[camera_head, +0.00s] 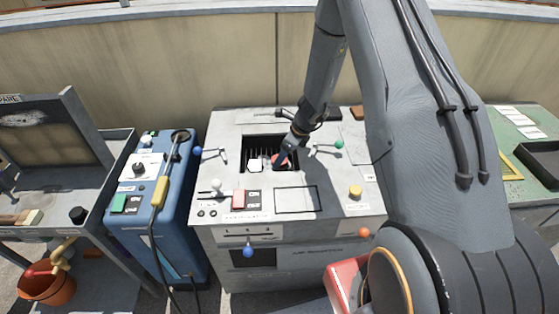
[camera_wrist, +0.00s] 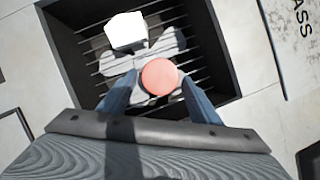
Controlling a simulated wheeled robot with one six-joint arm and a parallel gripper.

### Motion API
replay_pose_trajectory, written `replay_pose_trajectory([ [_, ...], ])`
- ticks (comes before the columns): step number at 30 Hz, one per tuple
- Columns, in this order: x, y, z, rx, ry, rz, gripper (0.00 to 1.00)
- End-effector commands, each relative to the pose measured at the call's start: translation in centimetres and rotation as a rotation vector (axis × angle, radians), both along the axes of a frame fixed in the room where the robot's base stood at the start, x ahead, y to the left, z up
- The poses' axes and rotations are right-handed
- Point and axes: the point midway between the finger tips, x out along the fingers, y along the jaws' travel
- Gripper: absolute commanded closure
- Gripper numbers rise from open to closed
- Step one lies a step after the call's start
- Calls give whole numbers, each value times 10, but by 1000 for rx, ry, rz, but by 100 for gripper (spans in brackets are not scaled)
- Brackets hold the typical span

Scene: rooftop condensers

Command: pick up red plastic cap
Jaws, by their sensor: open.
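The red plastic cap (camera_wrist: 160,77) is a round, salmon-red disc in the wrist view. It sits over a dark slatted recess in the top of the grey cabinet. In the head view only part of the red cap (camera_head: 276,161) shows beside my gripper (camera_head: 281,161). My gripper also shows in the wrist view (camera_wrist: 160,84), with one blue-grey finger on each side of the cap. The fingers are open and the cap lies between them in the picture. I cannot tell whether they touch it.
A white block (camera_wrist: 126,30) lies close to the cap in the recess (camera_head: 248,143), whose walls surround my fingers. Levers with blue (camera_head: 197,150) and green (camera_head: 339,144) knobs flank it. A blue machine (camera_head: 150,205) stands left, a green bench (camera_head: 520,130) right.

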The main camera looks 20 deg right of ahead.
Motion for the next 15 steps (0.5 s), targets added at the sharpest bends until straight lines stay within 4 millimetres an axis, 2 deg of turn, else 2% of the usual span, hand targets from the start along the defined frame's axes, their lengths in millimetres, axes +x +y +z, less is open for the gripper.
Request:
replay_pose_trajectory([
  [3,2,3,-8,1,1,0,43],
  [11,2,3,-9,-1,-1,0,43],
  [15,2,3,-9,-1,-1,0,65],
])
